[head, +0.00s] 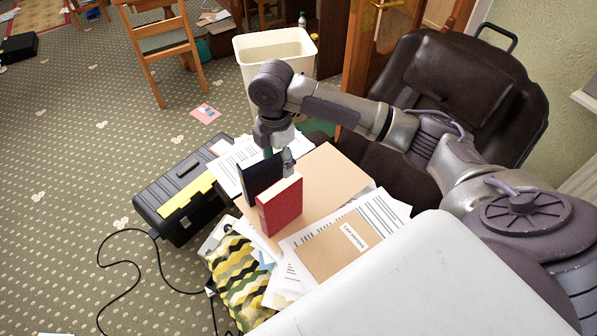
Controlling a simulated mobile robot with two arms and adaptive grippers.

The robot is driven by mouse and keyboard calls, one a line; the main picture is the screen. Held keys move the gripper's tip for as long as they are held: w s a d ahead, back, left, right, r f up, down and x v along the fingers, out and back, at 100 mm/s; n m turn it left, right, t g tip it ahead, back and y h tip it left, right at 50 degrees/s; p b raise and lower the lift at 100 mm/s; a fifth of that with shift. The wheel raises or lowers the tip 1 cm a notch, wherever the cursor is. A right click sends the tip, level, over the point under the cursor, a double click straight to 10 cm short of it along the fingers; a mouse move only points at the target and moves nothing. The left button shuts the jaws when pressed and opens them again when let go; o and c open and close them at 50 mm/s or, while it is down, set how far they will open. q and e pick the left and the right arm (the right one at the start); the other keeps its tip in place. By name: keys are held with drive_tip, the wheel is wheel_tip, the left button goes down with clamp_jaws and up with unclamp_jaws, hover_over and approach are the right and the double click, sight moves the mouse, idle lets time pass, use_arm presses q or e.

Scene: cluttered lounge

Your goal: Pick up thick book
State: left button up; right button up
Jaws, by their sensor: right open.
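Two books stand upright on a paper-strewn surface: a red book (280,207) nearer me and a dark navy book (258,178) just behind it. The red one shows a broad red cover and a pale top edge, and it looks thick. My right gripper (278,160) is open and points down at the tops of the two books. One fingertip shows close to the gap between them; the other is partly hidden. I cannot tell whether the fingers touch either book. My left gripper is not in view.
A brown folder (330,248) and loose sheets (382,213) lie around the books. A black toolbox (172,190) with a yellow strip stands on the carpet at left. A cream bin (270,50) is behind, a dark leather chair (455,75) at right. A black cable (130,263) curls across the floor.

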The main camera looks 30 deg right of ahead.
sight(279, 187)
drive_tip(key=shift+s+d+f, duration=0.1)
drive_tip(key=shift+d+f, duration=0.05)
drive_tip(key=shift+f, duration=0.2)
drive_tip(key=f, duration=0.7)
drive_tip(key=shift+a, duration=0.3)
drive_tip(key=shift+f, duration=0.55)
wheel_tip(279, 187, down, 5)
drive_tip(key=shift+r+p, duration=0.15)
drive_tip(key=shift+p, duration=0.5)
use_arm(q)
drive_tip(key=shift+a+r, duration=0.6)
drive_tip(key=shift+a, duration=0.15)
use_arm(e)
drive_tip(key=shift+c, duration=0.9)
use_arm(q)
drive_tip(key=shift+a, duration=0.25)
use_arm(e)
clamp_jaws()
